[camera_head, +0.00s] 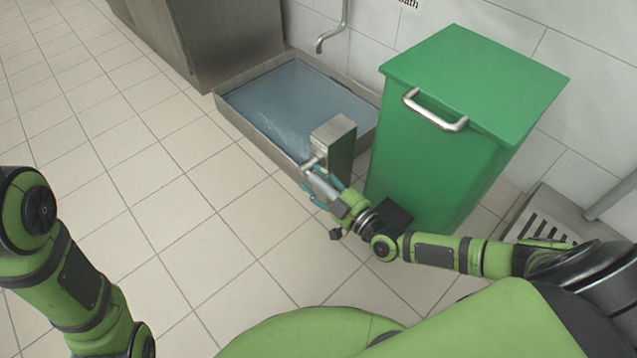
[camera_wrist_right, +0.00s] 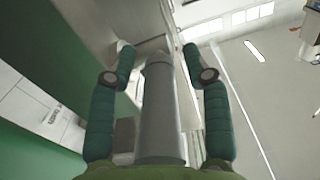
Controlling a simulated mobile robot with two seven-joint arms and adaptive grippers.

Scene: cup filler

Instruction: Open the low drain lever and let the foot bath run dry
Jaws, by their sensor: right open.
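The foot bath (camera_head: 228,108) is a low steel basin on the floor, with bluish water in it. A grey metal post with a box-like head (camera_head: 334,132) stands at its near right edge. The drain lever (camera_head: 322,186) is a grey bar sticking out from this post toward me. My right gripper (camera_head: 317,185) is open at the lever, its teal fingers on either side of the bar. In the wrist view a grey cylinder, apparently the lever (camera_wrist_right: 160,110), runs between the two spread fingers of my right gripper (camera_wrist_right: 162,75). Contact cannot be told. My left gripper is out of view.
A spout (camera_head: 332,32) hangs over the bath. A steel cabinet (camera_head: 215,45) stands behind left. A floor grate (camera_head: 545,228) lies right. Tiled floor at left is clear.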

